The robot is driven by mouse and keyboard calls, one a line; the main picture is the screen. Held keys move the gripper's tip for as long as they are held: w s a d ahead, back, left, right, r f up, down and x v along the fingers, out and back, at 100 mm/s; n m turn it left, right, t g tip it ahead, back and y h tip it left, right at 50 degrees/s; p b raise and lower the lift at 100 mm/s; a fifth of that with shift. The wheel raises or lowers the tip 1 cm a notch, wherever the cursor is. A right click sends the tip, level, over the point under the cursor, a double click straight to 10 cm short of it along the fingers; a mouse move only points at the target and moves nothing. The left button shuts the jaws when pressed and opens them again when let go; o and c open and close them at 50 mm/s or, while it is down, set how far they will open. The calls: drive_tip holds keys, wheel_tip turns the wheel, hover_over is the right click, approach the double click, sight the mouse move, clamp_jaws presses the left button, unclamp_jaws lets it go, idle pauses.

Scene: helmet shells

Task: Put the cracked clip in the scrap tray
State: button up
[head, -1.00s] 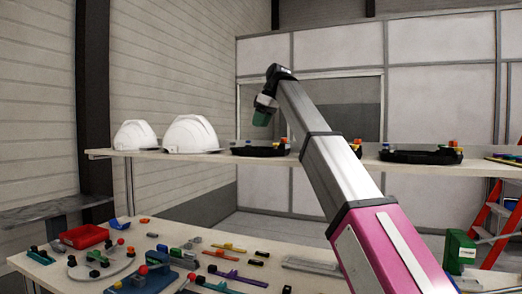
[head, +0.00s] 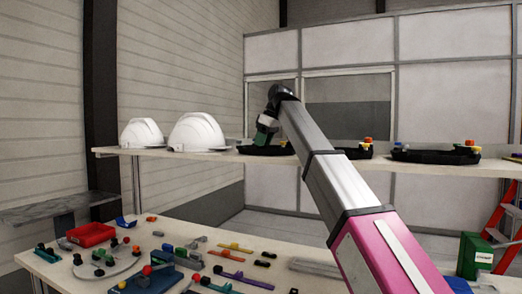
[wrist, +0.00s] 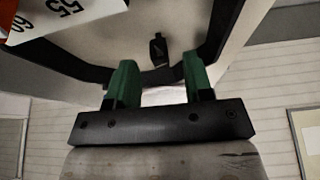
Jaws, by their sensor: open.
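My gripper (head: 266,130) hangs just above the upper shelf, over a black holder (head: 258,150). A small black piece (wrist: 158,48) lies on the pale surface beyond the fingertips, inside a black curved rim (wrist: 98,74). It may be a clip, but I cannot see a crack. A red tray (head: 92,233) stands at the back left of the lower table. I cannot read any mark that names it as the scrap tray.
Two white helmet shells (head: 197,132) stand on the shelf (head: 215,155) left of my gripper. Another black holder (head: 435,157) is to the right. The lower table is crowded with coloured parts. A card with numbers (wrist: 65,12) is near the fingers.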

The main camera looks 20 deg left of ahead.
drive_tip(key=x, duration=0.2)
drive_tip(key=shift+f, duration=0.35)
clamp_jaws()
drive_tip(key=shift+r, duration=0.1)
drive_tip(key=shift+a+r, duration=0.1)
drive_tip(key=shift+r, duration=0.4)
drive_tip(key=r, duration=0.2)
drive_tip(key=a+r, duration=0.1)
drive_tip(key=r, duration=0.1)
drive_tip(key=shift+s, duration=0.2)
drive_tip(key=s+a+r, duration=0.4)
drive_tip(key=a+r, duration=0.2)
drive_tip(key=a, duration=0.3)
drive_tip(key=shift+s+a, duration=0.2)
drive_tip(key=shift+s, duration=0.2)
